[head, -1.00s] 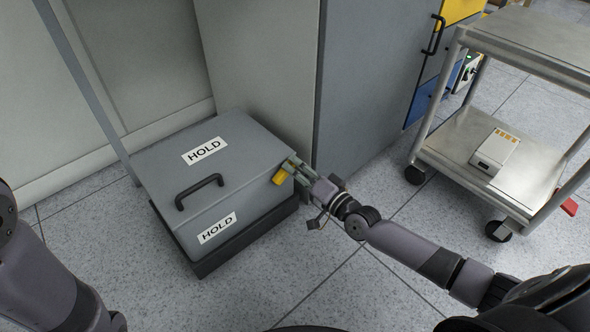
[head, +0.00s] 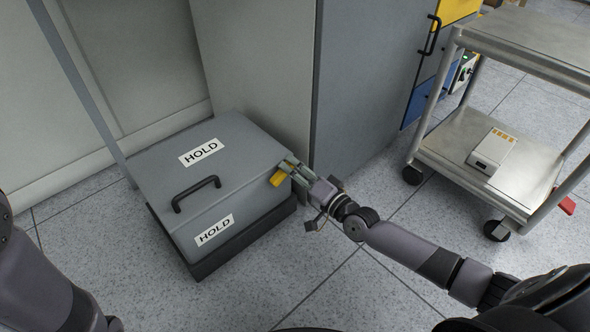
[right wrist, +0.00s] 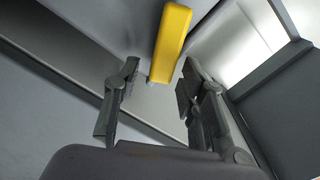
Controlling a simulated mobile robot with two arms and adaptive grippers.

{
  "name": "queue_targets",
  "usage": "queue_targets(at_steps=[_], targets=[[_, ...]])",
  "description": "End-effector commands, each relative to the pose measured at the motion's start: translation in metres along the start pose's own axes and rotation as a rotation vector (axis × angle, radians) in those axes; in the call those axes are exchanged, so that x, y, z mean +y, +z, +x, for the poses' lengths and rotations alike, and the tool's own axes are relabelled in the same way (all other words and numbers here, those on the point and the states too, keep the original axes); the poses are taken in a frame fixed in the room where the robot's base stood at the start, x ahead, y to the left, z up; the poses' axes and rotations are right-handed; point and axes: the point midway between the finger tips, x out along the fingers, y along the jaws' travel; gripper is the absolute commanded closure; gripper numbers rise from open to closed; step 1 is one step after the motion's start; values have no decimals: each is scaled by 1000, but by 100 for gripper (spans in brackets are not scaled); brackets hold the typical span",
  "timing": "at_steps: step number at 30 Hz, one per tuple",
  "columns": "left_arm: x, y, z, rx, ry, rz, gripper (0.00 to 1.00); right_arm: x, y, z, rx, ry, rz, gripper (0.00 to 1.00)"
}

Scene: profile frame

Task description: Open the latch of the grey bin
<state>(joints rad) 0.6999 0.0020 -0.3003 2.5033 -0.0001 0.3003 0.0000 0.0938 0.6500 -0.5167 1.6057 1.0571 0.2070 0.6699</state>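The grey bin (head: 245,152) stands on a dark base on the floor, its lid down, with two HOLD labels and a black handle (head: 197,194). Its yellow latch (head: 279,177) is on the right side near the lid edge. In the right wrist view the latch (right wrist: 171,42) reaches down between the fingertips. My right gripper (head: 288,170) is at the latch from the right. In the right wrist view its fingers (right wrist: 160,80) are apart, with visible gaps on both sides of the latch. My left arm shows at the left edge; its gripper is out of view.
A grey cabinet (head: 365,80) stands right behind the bin. A metal cart (head: 452,150) with a white device (head: 492,148) on its lower shelf stands at the right. The floor (head: 260,285) in front of the bin is clear.

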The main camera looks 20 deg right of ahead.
Motion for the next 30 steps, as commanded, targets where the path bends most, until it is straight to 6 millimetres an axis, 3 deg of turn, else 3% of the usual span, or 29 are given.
queue_targets(at_steps=[11, 14, 24, 30], targets=[[-1, 3, -1, -8, -5, 0, 60, 0, 0, -5, 0, 0, 1, 60], [-1, 3, -1, -6, -4, 0, 60, 1, 1, -17, -2, 2, 1, 60], [0, 2, 0, -3, -2, 0, 60, 1, 1, -86, -2, 3, -1, 60], [0, 2, 0, -3, -2, 0, 60, 1, 0, -112, -1, 1, 0, 60]])
